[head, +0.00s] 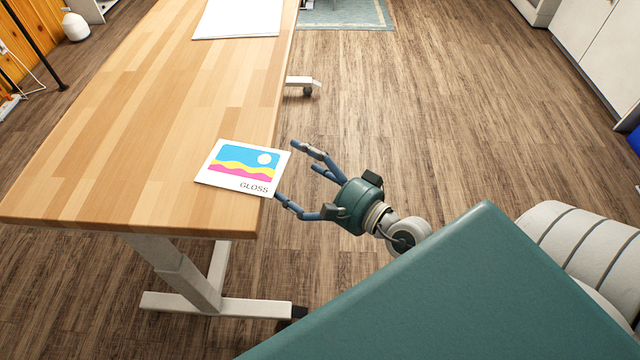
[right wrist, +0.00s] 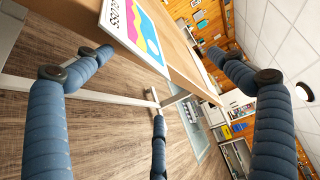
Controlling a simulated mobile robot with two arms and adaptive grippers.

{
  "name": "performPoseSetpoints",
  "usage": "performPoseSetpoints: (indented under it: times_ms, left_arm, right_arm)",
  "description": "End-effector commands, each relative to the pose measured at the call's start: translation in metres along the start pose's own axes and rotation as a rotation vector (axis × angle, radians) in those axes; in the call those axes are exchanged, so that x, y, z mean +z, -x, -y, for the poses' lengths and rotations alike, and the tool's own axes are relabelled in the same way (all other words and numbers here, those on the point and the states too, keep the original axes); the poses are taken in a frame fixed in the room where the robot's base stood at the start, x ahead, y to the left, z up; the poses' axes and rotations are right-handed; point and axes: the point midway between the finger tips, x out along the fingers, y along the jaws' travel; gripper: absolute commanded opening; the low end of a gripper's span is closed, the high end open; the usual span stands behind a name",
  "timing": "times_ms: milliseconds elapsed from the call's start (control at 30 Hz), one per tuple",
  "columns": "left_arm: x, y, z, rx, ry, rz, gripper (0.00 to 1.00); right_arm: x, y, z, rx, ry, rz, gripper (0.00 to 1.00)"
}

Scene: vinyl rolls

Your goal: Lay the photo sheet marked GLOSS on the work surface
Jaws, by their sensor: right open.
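The photo sheet marked GLOSS (head: 243,165) lies flat on the wooden work surface (head: 120,165), near its right front corner. Its right edge sticks out a little past the table edge. It has a blue, yellow and pink picture with a white border. In the right wrist view the sheet (right wrist: 137,30) shows at the top, beyond the fingers. My right gripper (head: 296,180) is open beside the sheet's right edge, its fingers spread and no object between them. One lower fingertip is close to the sheet's corner; I cannot tell if they touch. My left gripper is out of view.
White papers (head: 238,18) lie at the far end of the table. The table's white leg (head: 172,270) and foot stand below its front edge. Most of the tabletop is bare. Open wood floor (head: 450,110) lies right of the table, with white cabinets (head: 605,50) at the far right.

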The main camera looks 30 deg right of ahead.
Motion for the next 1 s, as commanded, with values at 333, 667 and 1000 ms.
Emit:
performPoseSetpoints:
  times_ms: [333,667,1000]
  left_arm:
    - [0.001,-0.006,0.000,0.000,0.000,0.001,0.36]
    - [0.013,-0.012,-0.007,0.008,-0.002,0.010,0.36]
    - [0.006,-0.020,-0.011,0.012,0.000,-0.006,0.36]
  right_arm:
    - [0.000,0.014,-0.003,0.002,0.000,0.001,0.95]
    - [-0.001,0.027,-0.005,0.002,0.000,0.001,0.95]
    - [-0.001,0.041,-0.007,0.002,0.001,0.001,0.95]
